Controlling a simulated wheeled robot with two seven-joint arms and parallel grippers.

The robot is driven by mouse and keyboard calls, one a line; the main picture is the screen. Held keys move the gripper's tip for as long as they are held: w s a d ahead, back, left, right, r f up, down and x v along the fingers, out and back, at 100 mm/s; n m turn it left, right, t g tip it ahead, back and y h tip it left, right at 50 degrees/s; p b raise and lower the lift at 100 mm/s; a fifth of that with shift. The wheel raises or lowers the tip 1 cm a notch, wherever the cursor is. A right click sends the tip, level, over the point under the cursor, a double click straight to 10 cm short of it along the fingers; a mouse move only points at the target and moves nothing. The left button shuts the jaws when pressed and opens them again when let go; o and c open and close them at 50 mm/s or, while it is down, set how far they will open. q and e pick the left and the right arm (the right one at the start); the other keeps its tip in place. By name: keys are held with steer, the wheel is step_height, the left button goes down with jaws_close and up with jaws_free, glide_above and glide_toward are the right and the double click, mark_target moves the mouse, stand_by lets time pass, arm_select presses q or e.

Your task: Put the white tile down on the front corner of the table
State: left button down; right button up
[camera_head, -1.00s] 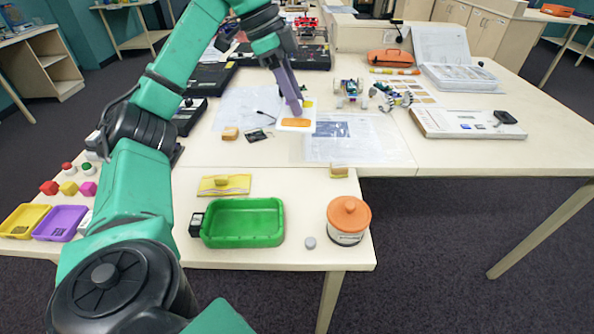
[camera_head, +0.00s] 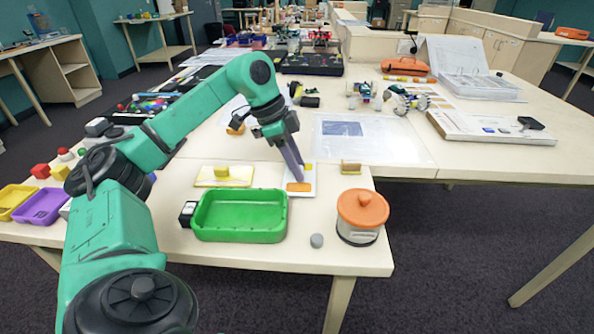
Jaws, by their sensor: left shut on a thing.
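The white tile (camera_head: 309,182) carries an orange patch and a small yellow piece. My left gripper (camera_head: 298,177) is shut on it, fingers pointing down, just behind the right end of the green tray (camera_head: 240,236). The fingers cover part of the tile, and I cannot tell whether it touches the table (camera_head: 290,258). The front right corner of the table holds an orange-lidded jar (camera_head: 361,215) and a small grey knob (camera_head: 316,240). My right gripper is out of view.
A clear sheet with papers (camera_head: 370,138) lies farther back. Bare tabletop shows between tray and jar.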

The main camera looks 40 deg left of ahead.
arm_select(q)
steer(key=shift+f, duration=0.15)
steer(key=shift+d, duration=0.1)
steer(key=shift+f, duration=0.15)
steer(key=shift+c, duration=2.3)
jaws_free()
steer(key=p+v, duration=0.3)
steer(key=v, duration=0.9)
